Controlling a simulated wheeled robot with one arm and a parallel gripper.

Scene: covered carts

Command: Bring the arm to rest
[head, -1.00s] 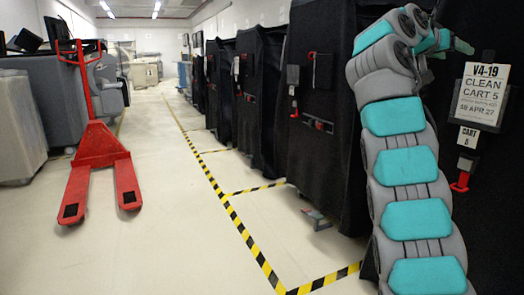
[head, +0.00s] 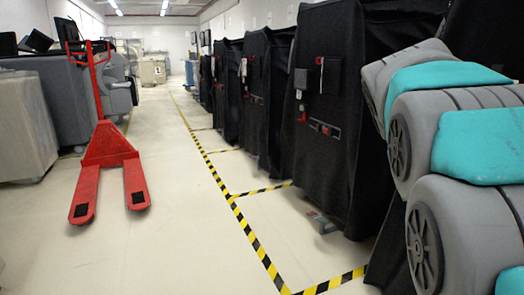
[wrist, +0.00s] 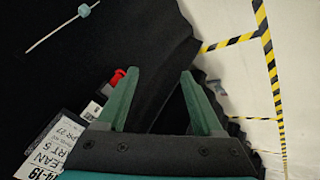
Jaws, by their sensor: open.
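My gripper (wrist: 159,78) is open in the wrist view, with its two green fingers apart and nothing between them. Black cart cover cloth (wrist: 150,40) lies beyond the fingers; I cannot tell how far off. Beside the left finger are a cart label (wrist: 50,150) and a red clip (wrist: 115,77). In the head view my grey and teal arm (head: 470,150) is bent and fills the right side, close to the camera. My gripper is out of sight there.
Covered carts (head: 330,150) stand in a row on the right. Yellow-black floor tape (head: 240,215) marks their bays. A red pallet jack (head: 108,150) stands left, near grey equipment (head: 20,125). The aisle between is clear. A small pale-blue piece (wrist: 84,10) shows on the cloth.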

